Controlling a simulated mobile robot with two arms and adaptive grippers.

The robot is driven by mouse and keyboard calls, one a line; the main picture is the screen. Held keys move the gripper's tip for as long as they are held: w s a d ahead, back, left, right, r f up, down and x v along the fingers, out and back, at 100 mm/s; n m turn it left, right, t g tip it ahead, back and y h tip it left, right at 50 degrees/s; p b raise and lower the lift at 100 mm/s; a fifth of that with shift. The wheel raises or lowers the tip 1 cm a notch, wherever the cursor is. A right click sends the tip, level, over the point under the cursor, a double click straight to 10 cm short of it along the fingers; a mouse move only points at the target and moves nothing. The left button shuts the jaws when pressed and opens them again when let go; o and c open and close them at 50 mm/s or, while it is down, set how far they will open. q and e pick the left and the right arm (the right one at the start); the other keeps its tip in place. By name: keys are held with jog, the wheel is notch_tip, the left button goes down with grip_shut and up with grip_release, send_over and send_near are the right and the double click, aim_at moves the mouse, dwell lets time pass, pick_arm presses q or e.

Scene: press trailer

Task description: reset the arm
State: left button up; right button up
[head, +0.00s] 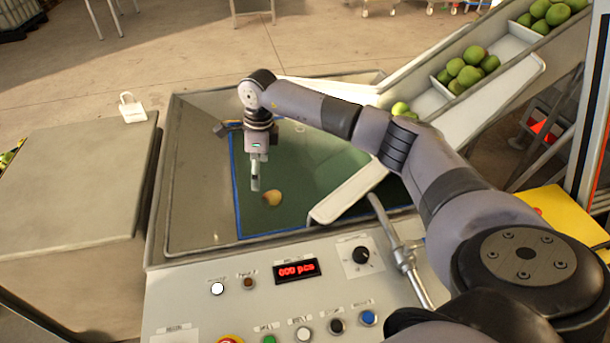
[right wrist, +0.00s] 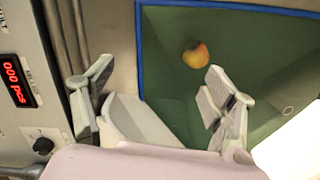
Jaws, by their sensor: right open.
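My right arm reaches from the lower right over the machine's bin. Its gripper (head: 256,180) hangs above the bin's green floor (head: 300,165) in the head view. In the right wrist view the two fingers of the gripper (right wrist: 158,100) are apart with nothing between them. A yellowish-red fruit (head: 271,198) lies on the green floor close to the gripper in the head view. It also shows in the right wrist view (right wrist: 196,55), beyond the fingers and apart from them. My left gripper is not in either view.
A control panel (head: 215,310) with buttons, a knob and a red display (head: 297,269) fronts the bin. A conveyor (head: 480,95) carrying several green fruits slopes down into it from the right. A grey box (head: 70,190) stands at left. A metal handle (head: 400,250) rises beside the panel.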

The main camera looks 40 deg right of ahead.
jog(key=shift+s+d+r, duration=0.1)
jog(key=shift+d+r, duration=0.1)
jog(key=shift+r, duration=1.6)
